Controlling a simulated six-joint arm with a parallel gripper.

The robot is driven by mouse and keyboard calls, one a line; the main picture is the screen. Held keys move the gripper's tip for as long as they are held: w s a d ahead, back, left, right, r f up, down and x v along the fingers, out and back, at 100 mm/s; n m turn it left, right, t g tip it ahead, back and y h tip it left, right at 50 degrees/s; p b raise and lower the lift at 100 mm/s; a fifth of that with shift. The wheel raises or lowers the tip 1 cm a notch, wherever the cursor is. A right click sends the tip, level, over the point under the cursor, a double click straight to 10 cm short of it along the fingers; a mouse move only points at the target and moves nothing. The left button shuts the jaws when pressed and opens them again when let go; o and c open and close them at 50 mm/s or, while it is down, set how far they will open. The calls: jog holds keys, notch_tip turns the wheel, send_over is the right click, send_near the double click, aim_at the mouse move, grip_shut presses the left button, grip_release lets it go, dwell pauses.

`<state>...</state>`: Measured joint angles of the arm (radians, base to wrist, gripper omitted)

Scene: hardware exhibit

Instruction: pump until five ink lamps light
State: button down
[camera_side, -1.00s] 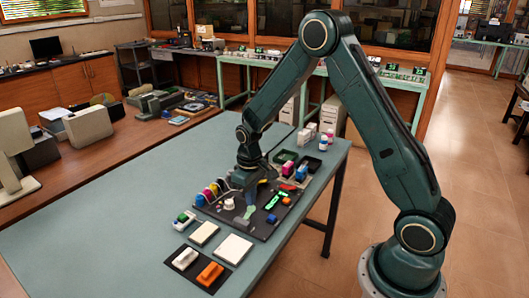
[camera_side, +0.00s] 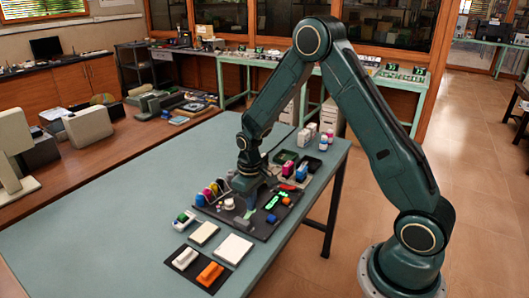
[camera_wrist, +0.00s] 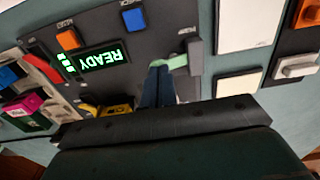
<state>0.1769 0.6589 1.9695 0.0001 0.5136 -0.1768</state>
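The dark panel (camera_side: 262,228) lies on the teal table. A pale green pump-like piece (camera_wrist: 176,62) sits at the panel's edge, partly hidden by my fingers; it shows small in the side view (camera_side: 248,214). My gripper (camera_wrist: 158,70) points down at it, its two dark blue fingers close together, tips at or against the green piece. Nothing shows between them. A screen (camera_wrist: 104,59) reads READY in green, upside down in the wrist view. A few small lit green squares (camera_wrist: 66,64) stand beside it; I cannot tell exactly how many are lit.
An orange button (camera_wrist: 67,38) and a blue button (camera_wrist: 134,18) flank the screen. Coloured ink bottles (camera_side: 209,192) stand at the panel's back left. White pads (camera_side: 234,249) and an orange block (camera_side: 210,272) lie in front. The table's left part is clear.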

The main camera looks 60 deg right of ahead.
jog(key=shift+f, duration=0.75)
jog(key=shift+r, duration=1.75)
jog(key=shift+f, duration=1.75)
jog(key=shift+r, duration=1.75)
jog(key=shift+r, duration=0.15)
notch_tip(320, 180, up, 7)
dwell(0.9)
